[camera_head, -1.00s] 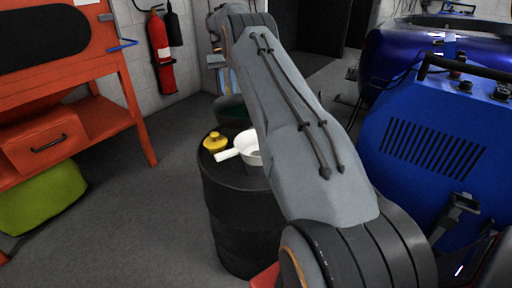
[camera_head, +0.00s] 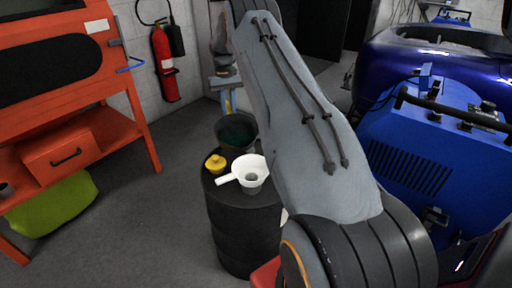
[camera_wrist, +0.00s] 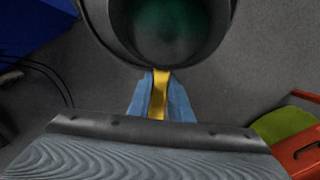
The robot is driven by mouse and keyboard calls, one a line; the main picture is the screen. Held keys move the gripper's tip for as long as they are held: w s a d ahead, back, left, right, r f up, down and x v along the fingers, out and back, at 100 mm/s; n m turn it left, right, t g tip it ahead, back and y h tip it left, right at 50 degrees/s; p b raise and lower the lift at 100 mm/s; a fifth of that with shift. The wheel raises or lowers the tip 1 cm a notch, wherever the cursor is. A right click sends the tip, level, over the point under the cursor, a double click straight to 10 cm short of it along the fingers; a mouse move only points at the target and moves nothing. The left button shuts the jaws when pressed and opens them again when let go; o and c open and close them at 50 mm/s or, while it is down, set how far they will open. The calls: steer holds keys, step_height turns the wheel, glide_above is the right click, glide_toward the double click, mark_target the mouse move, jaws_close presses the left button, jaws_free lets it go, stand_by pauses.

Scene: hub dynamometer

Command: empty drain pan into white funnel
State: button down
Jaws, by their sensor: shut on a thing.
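The drain pan (camera_head: 232,146) is a dark round bowl with dark green liquid inside. It looks roughly level, at the back edge of the drum top. My gripper (camera_head: 229,99) is shut on its yellow handle, which shows between the blue fingers in the wrist view (camera_wrist: 159,95). The pan's near part fills the top of the wrist view (camera_wrist: 218,45). The white funnel (camera_head: 247,185) stands on the black drum, with its side handle to the left. The pan is behind the funnel in the head view. My arm hides the right side of the drum top.
A yellow cap (camera_head: 215,164) lies on the black drum (camera_head: 240,235), left of the funnel. A blue machine (camera_head: 440,160) stands close on the right. An orange bench (camera_head: 85,140) and a fire extinguisher (camera_head: 163,65) are at left. The floor between bench and drum is clear.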

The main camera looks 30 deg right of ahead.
steer(key=s+a+r+t+h+p, duration=0.2)
steer(key=s+a+r+t+p, duration=0.2)
steer(key=s+r+t+p, duration=0.4)
steer(key=s+r+p, duration=0.5)
steer(key=s+p, duration=0.2)
steer(key=p, duration=0.3)
steer(key=shift+t, duration=0.4)
stand_by(1.0)
steer(key=shift+s+r, duration=0.15)
steer(key=shift+r, duration=0.1)
